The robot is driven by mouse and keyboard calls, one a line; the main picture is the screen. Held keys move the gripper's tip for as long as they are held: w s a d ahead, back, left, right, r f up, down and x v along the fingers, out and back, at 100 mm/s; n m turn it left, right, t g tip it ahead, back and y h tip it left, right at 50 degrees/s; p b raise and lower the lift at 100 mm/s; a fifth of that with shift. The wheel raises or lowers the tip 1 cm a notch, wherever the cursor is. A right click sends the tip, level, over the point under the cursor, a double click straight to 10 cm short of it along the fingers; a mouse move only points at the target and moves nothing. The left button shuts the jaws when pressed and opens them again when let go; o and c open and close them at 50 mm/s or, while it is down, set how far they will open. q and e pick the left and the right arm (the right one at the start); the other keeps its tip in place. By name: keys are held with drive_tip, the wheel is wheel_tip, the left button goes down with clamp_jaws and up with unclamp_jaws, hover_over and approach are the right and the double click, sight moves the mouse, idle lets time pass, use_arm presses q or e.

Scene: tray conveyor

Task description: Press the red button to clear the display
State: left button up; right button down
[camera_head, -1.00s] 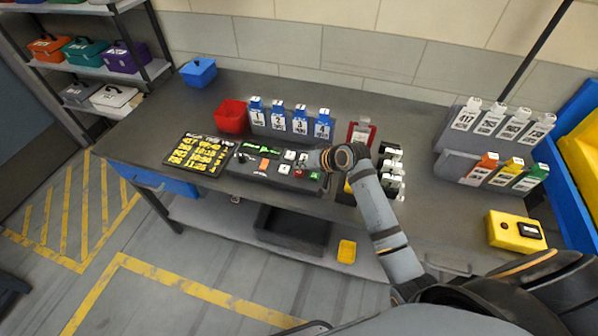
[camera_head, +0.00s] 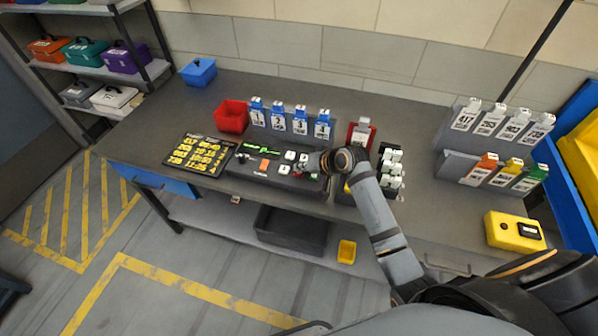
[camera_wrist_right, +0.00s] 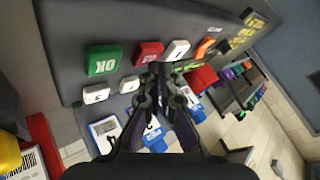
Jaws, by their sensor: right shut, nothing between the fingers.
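The control panel (camera_head: 243,169) lies on the workbench, with a small display (camera_head: 258,151) showing green marks too small to read. The red button (camera_wrist_right: 148,53) sits between the green OK button (camera_wrist_right: 103,60) and a white button (camera_wrist_right: 177,50) in the right wrist view. My right gripper (camera_wrist_right: 161,72) is shut and empty, its fingertips close beside the red button's edge. I cannot tell whether they touch it. In the head view my right gripper (camera_head: 303,167) is low over the panel's right part and hides some buttons. My left gripper is not in view.
A black board with yellow labels (camera_head: 198,155) lies left of the panel. A red-framed holder (camera_head: 361,134) and white items (camera_head: 391,166) stand right of my right gripper. The bench's front left is clear.

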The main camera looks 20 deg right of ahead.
sight(302, 174)
drive_tip(key=shift+f, duration=0.5)
idle(0.8)
drive_tip(key=shift+r+p, duration=0.9)
drive_tip(key=shift+p, duration=0.1)
wheel_tip(302, 174, up, 5)
drive_tip(key=p, duration=0.5)
drive_tip(key=shift+r+p, duration=0.15)
drive_tip(key=shift+p, duration=0.25)
drive_tip(key=shift+s, duration=0.1)
